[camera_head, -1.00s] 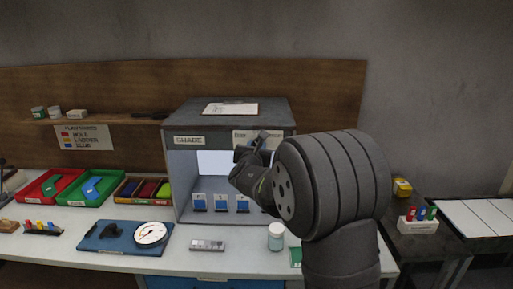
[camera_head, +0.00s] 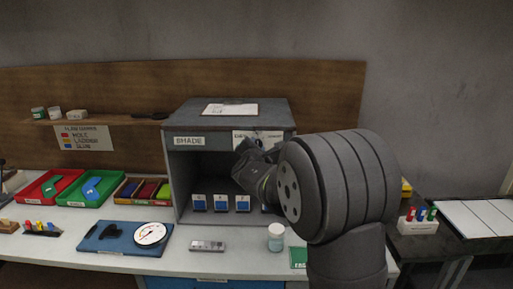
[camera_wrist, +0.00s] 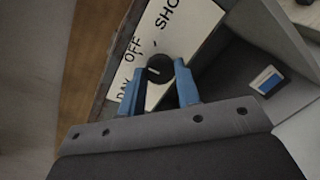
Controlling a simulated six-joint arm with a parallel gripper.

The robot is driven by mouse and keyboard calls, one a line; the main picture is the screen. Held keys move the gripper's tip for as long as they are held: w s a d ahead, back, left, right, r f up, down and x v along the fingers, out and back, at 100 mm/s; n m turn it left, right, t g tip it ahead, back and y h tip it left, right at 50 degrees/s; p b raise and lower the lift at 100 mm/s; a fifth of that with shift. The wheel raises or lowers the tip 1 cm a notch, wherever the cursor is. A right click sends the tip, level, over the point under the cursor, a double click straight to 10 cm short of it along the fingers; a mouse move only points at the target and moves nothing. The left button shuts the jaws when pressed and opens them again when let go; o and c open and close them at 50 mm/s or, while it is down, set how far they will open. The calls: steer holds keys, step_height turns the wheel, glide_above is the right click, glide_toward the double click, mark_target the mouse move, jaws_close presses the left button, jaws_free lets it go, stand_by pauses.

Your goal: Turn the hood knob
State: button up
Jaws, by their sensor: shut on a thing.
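The hood (camera_head: 180,185) is a grey box with a "SHADE" label at its front left. Its black round knob (camera_wrist: 159,66) sits on a white plate (camera_wrist: 180,30) lettered "DAY", "OFF" and "SHO…", the last word cut off. In the wrist view my gripper (camera_wrist: 161,75) has its blue fingers on both sides of the knob and is shut on it. A thin light mark shows on the knob face. In the head view my gripper (camera_head: 248,150) is at the hood's upper right front, and my arm hides the knob. The hood's inside is dark.
Several blue-and-white cards (camera_head: 221,204) stand inside the hood. Red (camera_head: 45,186) and green (camera_head: 92,187) trays are at left. A clipboard (camera_head: 230,109) lies on top.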

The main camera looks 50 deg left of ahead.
stand_by(0.4)
steer(key=o, duration=1)
steer(key=shift+c, duration=0.2)
steer(key=v, duration=1.7)
steer(key=shift+s, duration=0.2)
steer(key=x, duration=1.7)
steer(key=shift+w, duration=0.25)
steer(key=shift+s, duration=0.1)
